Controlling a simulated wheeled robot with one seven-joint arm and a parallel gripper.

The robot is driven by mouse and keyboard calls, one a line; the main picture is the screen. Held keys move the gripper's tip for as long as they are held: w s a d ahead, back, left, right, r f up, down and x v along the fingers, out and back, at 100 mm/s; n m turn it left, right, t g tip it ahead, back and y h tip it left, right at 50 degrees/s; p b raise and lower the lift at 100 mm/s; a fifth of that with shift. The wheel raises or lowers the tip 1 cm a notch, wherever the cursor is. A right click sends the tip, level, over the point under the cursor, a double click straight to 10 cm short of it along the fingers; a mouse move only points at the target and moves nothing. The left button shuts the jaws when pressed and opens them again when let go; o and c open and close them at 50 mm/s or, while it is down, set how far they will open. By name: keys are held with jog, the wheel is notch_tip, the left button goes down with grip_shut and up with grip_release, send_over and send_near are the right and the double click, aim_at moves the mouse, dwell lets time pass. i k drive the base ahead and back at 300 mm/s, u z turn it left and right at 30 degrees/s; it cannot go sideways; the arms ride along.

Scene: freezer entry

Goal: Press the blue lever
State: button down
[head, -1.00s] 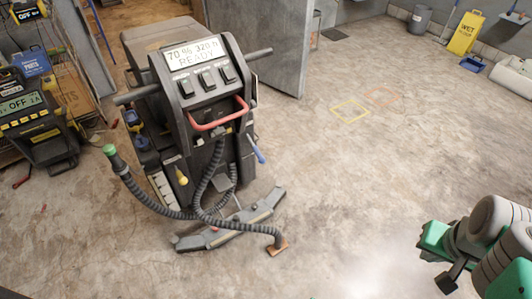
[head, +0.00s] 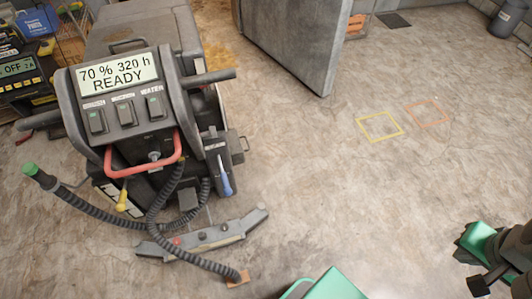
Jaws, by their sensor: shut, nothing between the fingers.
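The blue lever (head: 225,180) is a short blue handle on the right side of a dark grey floor-cleaning machine (head: 150,130). It hangs downward, with its upper end at a dark bracket. My gripper (head: 478,284) shows as a dark piece at the lower right edge, beside green and dark parts of my arm. It is shut and empty, well to the right of the lever and apart from it. Part of the gripper is cut off or hidden by the arm.
The machine has a lit display (head: 117,74), several switches, a red bar handle (head: 145,165), a yellow knob (head: 122,203) and a ribbed hose with a green end (head: 29,168). A squeegee bar (head: 205,236) lies low in front. Open floor lies right. A grey door panel (head: 295,45) stands behind.

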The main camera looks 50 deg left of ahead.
aim_at(227, 191)
jog(key=i, duration=0.9)
jog(key=u, duration=3.85)
jog(key=i, duration=0.5)
jog(key=z, duration=0.1)
